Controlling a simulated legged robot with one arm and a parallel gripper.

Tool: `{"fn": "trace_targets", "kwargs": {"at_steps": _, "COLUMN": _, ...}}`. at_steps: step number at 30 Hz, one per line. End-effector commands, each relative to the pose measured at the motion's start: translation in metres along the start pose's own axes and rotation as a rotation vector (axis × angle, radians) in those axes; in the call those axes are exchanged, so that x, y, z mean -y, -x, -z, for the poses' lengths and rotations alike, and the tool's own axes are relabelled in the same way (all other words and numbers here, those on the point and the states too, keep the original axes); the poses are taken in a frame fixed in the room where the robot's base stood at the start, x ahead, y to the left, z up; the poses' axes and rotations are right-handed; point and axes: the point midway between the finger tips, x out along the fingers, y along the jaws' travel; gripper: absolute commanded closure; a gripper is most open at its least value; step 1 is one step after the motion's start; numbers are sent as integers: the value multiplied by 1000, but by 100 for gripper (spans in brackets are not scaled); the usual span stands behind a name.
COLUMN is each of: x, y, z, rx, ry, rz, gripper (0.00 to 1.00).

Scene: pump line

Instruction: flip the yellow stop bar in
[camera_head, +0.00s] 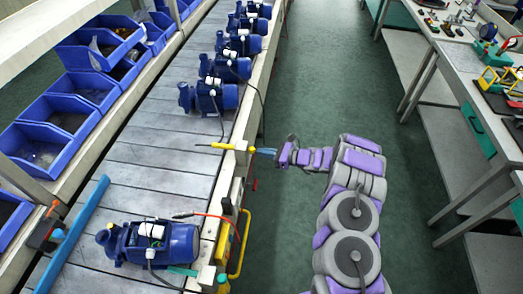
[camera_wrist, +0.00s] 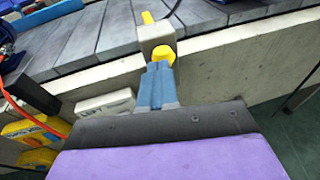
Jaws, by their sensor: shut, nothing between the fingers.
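The yellow stop bar (camera_head: 222,146) sits in a pale block (camera_head: 241,152) on the conveyor's right rail. Its thin end points left, out over the slats. In the wrist view, the far end of the bar (camera_wrist: 148,17) shows beyond the block (camera_wrist: 155,33), and a round yellow end (camera_wrist: 163,54) shows on the near side. My gripper (camera_head: 264,151) is outside the rail, just right of the block. Its blue fingers (camera_wrist: 157,80) are shut and empty, with their tips at the near yellow end. I cannot tell whether they touch it.
A blue pump (camera_head: 150,243) lies on the near conveyor slats (camera_head: 155,160), with several more pumps beyond the bar. A yellow handle (camera_head: 243,250) and a red-orange cable (camera_head: 213,217) are on the near rail. The green aisle floor (camera_head: 320,80) is clear up to the workbench (camera_head: 480,100).

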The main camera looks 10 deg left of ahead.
Motion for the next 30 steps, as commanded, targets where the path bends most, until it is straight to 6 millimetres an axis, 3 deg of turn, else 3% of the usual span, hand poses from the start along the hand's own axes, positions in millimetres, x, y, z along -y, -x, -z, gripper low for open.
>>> {"fn": "trace_targets", "kwargs": {"at_steps": 6, "x": 0, "y": 56, "z": -5, "rx": 12, "ry": -2, "rz": 7, "gripper": 100}}
{"fn": "trace_targets", "kwargs": {"at_steps": 13, "x": -2, "y": 97, "z": -4, "rx": 8, "ry": -1, "rz": 5, "gripper": 100}}
{"fn": "trace_targets", "kwargs": {"at_steps": 21, "x": -3, "y": 119, "z": -2, "rx": 4, "ry": -1, "rz": 4, "gripper": 100}}
{"fn": "trace_targets", "kwargs": {"at_steps": 30, "x": -2, "y": 124, "z": -1, "rx": 8, "ry": -2, "rz": 4, "gripper": 100}}
